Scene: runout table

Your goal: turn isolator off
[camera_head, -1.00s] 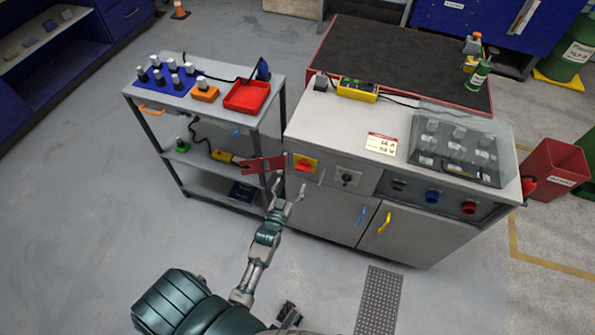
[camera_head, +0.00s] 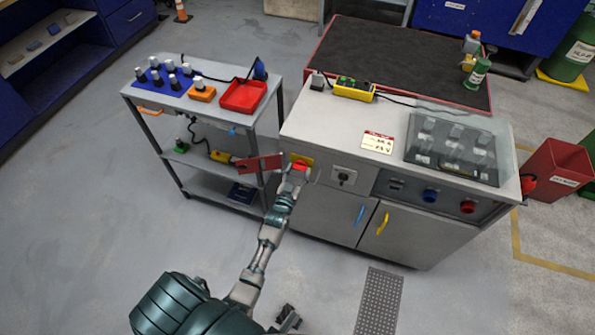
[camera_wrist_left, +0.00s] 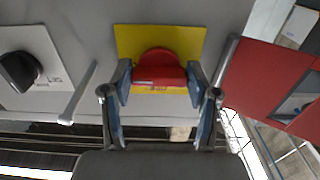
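The isolator is a red rotary knob (camera_head: 299,167) on a yellow plate on the left part of the grey cabinet's front. In the left wrist view the red knob (camera_wrist_left: 159,70) sits on its yellow plate (camera_wrist_left: 192,38), its grip bar lying across the picture. My left gripper (camera_head: 294,177) is at the knob. In the left wrist view the fingers of my left gripper (camera_wrist_left: 160,83) are apart, one on each side of the knob and very close to it. Whether they touch it is unclear. My right gripper cannot be made out.
A black rotary switch (camera_wrist_left: 18,70) on a pale plate is beside the isolator. A red hinged plate (camera_head: 260,164) sticks out by the isolator. A grey trolley (camera_head: 133,94) stands left. Blue (camera_head: 360,215) and yellow (camera_head: 383,223) door handles are below.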

